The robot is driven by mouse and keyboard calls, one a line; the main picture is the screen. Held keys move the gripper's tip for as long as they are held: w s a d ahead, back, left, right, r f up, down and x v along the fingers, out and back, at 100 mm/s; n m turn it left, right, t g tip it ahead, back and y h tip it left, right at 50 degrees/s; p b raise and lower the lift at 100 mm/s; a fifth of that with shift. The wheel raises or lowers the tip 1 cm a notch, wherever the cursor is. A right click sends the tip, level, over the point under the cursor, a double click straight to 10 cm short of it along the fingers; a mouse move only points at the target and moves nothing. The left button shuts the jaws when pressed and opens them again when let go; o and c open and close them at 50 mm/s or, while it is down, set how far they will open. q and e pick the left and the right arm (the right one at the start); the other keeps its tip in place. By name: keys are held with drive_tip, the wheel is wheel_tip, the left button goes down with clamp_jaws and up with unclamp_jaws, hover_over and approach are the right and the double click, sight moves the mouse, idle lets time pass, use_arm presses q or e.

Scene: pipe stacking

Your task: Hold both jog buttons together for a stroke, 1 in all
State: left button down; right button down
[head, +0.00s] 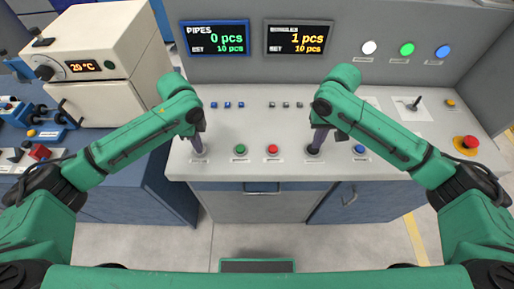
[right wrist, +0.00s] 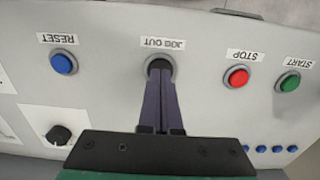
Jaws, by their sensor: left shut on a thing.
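The right jog button, labelled JOG OUT (right wrist: 157,65), is black with a pale ring in the right wrist view. My right gripper (right wrist: 160,78) has its two dark fingers together, with the tips at this button's face. In the head view the right gripper (head: 315,146) points down at the button from above. My left gripper (head: 198,151) points down at the left end of the button row. Its fingers are shut at the left jog button, which is mostly hidden beneath the tips. I cannot tell how deep either button is pressed.
Green START (head: 240,149), red STOP (head: 272,149) and blue RESET (head: 360,149) buttons share the row. A red emergency button (head: 466,143) and a joystick (head: 414,103) are at right. The screens (head: 215,38) (head: 299,39) read 0 pcs and 1 pcs. An oven (head: 100,60) stands left.

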use_arm(q)
drive_tip(key=shift+s+f, duration=0.2)
drive_tip(key=shift+f, duration=0.15)
drive_tip(key=shift+r, duration=0.1)
wheel_tip(320, 180, up, 10)
drive_tip(key=shift+w, duration=0.4)
drive_tip(key=shift+r, duration=0.1)
idle(0.4)
